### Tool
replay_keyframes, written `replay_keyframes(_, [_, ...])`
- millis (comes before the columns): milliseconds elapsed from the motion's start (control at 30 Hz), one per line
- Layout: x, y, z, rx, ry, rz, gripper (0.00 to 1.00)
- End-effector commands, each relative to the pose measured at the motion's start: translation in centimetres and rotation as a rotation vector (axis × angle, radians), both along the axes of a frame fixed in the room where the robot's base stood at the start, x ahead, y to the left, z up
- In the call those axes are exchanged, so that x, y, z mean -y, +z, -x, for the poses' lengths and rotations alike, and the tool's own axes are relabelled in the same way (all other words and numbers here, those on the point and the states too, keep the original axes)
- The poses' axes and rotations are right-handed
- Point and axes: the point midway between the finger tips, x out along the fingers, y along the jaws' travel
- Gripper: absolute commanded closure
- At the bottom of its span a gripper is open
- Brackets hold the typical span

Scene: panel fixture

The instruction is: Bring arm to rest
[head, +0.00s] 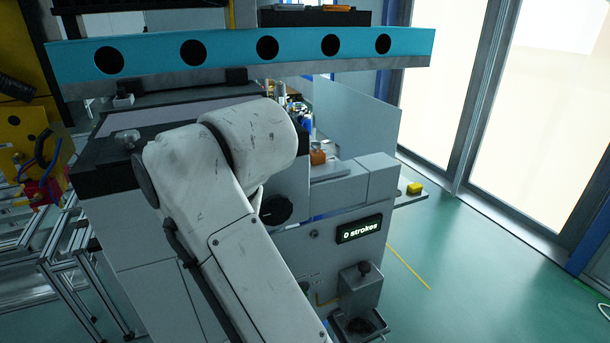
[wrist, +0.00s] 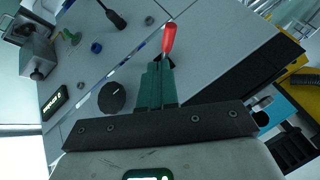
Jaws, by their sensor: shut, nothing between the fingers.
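My arm (head: 220,190) reaches up across the middle of the head view and bends at its top. My gripper is hidden in that view. In the wrist view my gripper (wrist: 158,66) shows as green fingers beyond a dark bar with screws. The fingers are together with nothing held. A red handle (wrist: 169,38) shows just past the fingertips; I cannot tell whether they touch it. The grey panel fixture (head: 335,265) stands behind and right of my arm, with a black knob (head: 276,209) close to the arm and a lit display reading "0 strokes" (head: 360,229).
A teal beam with dark holes (head: 230,48) spans the top. A grey device with a knob (head: 361,285) juts from the fixture's lower front. Metal frames (head: 75,270) stand left. Green floor (head: 480,270) is open at right.

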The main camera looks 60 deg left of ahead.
Motion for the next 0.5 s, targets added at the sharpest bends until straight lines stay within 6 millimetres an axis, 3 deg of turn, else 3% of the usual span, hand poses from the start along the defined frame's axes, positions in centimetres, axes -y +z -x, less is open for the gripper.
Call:
replay_keyframes(167, [0.1,-0.3,-0.3,-0.002,-0.004,0.0,1.0])
replay_keyframes(267, [1.1,-1.8,-1.9,-0.01,-0.029,-0.001,1.0])
replay_keyframes(367, [3.2,-4.8,-5.2,-0.027,-0.083,-0.008,1.0])
replay_keyframes(500, [8.4,-10.3,-11.1,-0.043,-0.197,-0.016,1.0])
